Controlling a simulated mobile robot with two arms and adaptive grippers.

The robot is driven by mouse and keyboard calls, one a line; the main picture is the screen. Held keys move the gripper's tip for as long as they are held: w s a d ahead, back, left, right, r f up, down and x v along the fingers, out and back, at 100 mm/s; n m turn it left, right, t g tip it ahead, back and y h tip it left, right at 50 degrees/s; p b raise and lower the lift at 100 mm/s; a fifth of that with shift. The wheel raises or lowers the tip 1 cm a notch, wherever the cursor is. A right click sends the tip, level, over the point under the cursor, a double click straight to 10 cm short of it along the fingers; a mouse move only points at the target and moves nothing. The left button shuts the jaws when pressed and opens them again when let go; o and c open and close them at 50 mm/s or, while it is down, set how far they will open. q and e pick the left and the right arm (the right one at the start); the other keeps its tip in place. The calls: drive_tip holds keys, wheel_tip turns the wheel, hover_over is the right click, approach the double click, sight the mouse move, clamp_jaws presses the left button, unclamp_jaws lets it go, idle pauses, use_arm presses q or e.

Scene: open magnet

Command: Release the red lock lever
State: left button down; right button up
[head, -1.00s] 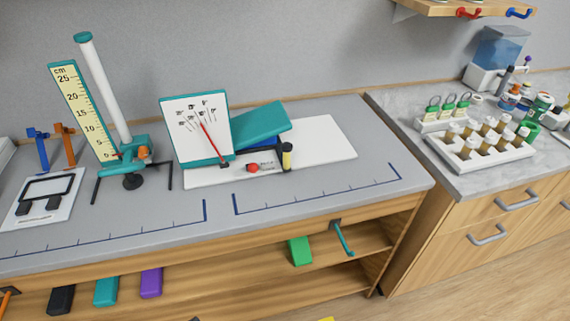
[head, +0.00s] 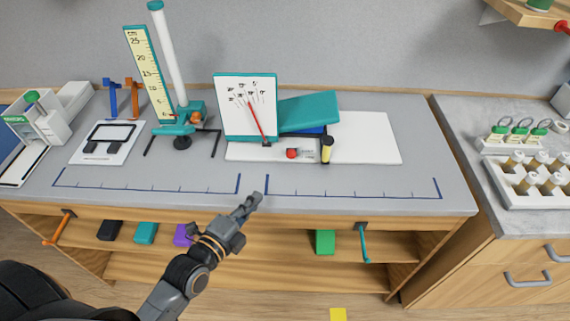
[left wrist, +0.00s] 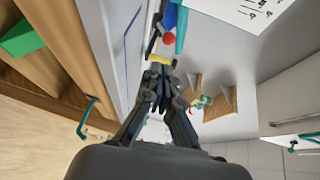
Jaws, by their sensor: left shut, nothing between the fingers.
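A meter device with a white dial board (head: 232,93) and a red needle stands on a white base plate (head: 367,137) on the grey bench. A small round red knob (head: 291,153) sits at the front of the plate; it also shows in the left wrist view (left wrist: 169,39). I cannot tell if it is the lock lever; no other clear red lever shows. A yellow-and-black upright piece (head: 327,149) stands right of it. My left gripper (head: 254,199) is shut and empty over the bench's front edge, apart from the knob. My right gripper is out of view.
A tall scale stand (head: 150,72) is on the left. Orange (head: 58,228) and teal (head: 363,243) handles stick out below the bench front. The front bench strip is clear.

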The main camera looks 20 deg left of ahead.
use_arm(q)
drive_tip(key=p, duration=0.4)
approach(291, 153)
drive_tip(key=w+f, duration=0.1)
drive_tip(key=w, duration=0.3)
drive_tip(key=w+d+f, duration=0.1)
drive_tip(key=w, duration=0.1)
drive_tip(key=shift+f, duration=0.35)
